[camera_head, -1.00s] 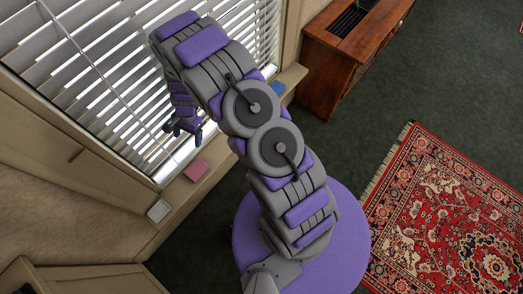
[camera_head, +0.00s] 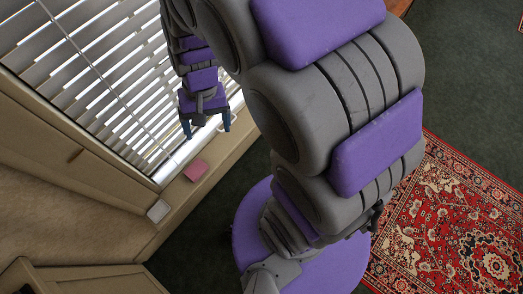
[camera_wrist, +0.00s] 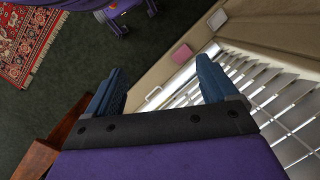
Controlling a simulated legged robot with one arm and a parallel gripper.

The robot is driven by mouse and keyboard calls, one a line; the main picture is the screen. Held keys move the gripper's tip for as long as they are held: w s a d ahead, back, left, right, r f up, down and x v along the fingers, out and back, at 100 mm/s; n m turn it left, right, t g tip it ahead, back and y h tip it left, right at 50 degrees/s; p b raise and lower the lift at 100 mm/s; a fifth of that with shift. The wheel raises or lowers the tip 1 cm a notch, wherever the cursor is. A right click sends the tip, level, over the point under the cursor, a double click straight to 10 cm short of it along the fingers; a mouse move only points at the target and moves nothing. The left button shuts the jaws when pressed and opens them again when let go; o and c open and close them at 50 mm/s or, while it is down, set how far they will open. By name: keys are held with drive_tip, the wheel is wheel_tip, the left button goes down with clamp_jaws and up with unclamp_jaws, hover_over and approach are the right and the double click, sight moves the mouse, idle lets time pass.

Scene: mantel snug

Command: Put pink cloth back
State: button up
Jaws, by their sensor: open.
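The pink cloth (camera_head: 195,170) is a small folded square lying flat on the window sill. It also shows in the wrist view (camera_wrist: 182,53), beyond my fingertips. My gripper (camera_head: 206,130) is open and empty, with its fingers pointing down in front of the blinds, above the sill and up-picture from the cloth. In the wrist view my two blue fingers (camera_wrist: 161,78) stand wide apart, with the cloth beyond the gap between them and not touched.
A white square (camera_head: 158,210) lies on the sill to the left of the cloth. The blinds (camera_head: 95,75) stand close behind the sill. A red patterned rug (camera_head: 460,225) covers the dark floor at right. A wooden cabinet (camera_wrist: 45,150) shows in the wrist view.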

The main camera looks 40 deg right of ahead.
drive_tip(key=s+d+r+n+h, duration=0.1)
drive_tip(key=s+d+r, duration=0.1)
drive_tip(key=s, duration=0.6)
drive_tip(key=s+d+r+n+h, duration=0.1)
drive_tip(key=s+d+r+n, duration=0.1)
drive_tip(key=s, duration=0.6)
drive_tip(key=shift+d+r+n, duration=0.3)
drive_tip(key=shift+d+r, duration=0.15)
drive_tip(key=shift+r, duration=0.5)
drive_tip(key=shift+d, duration=0.1)
